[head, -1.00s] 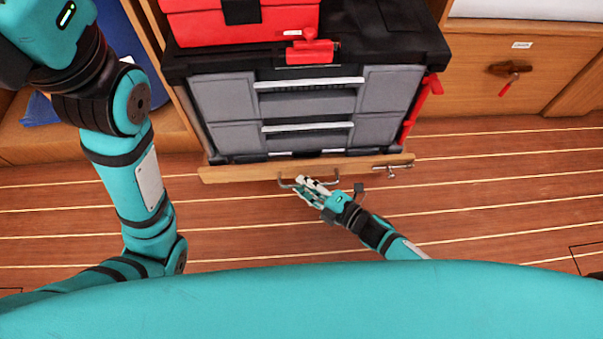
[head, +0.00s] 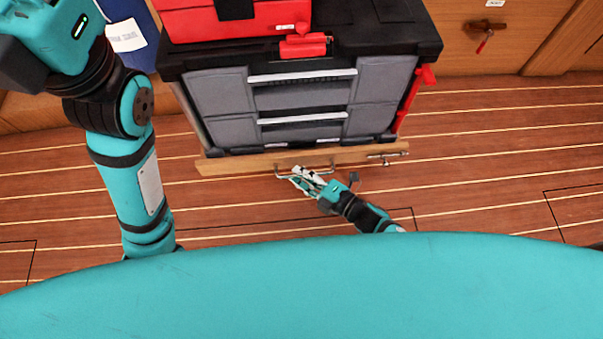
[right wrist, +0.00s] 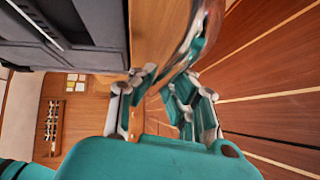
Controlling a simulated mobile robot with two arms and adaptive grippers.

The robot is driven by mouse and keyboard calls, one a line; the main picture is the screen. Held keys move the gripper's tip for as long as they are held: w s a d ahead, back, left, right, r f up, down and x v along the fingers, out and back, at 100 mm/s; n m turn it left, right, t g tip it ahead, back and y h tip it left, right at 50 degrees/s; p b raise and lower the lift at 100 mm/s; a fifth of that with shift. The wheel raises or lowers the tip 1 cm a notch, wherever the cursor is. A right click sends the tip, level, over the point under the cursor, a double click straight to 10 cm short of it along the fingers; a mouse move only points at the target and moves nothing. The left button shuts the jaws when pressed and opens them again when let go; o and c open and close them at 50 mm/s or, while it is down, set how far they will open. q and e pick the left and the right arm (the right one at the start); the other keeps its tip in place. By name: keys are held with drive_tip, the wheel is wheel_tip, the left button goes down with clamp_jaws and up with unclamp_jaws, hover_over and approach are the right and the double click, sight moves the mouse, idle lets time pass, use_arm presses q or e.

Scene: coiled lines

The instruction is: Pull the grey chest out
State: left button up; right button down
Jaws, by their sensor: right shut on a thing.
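The grey chest (head: 225,105) stands upright in front of me, with grey drawer fronts, light pull bars and a black top. A wooden board (head: 235,162) runs along its base with a metal bar handle (head: 325,168) on it. My right gripper (head: 302,176) is shut on the bar handle. The right wrist view shows its fingers (right wrist: 160,95) close against the board's face, with the grip itself partly hidden.
A red case (head: 235,22) sits on the chest. A red latch (head: 427,76) sticks out at its right side. A metal bolt (head: 387,156) is on the board's right. Wooden cabinets (head: 475,45) stand behind. The striped floor (head: 500,160) is clear at right.

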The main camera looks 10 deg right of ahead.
drive_tip(key=shift+w+r, duration=0.15)
drive_tip(key=shift+r, duration=0.05)
drive_tip(key=c, duration=1.7)
unclamp_jaws()
drive_tip(key=o, duration=0.3)
drive_tip(key=shift+f, duration=0.1)
drive_tip(key=shift+s+d, duration=0.3)
drive_tip(key=shift+s, duration=0.05)
drive_tip(key=v, duration=1.1)
drive_tip(key=shift+s+d, duration=0.1)
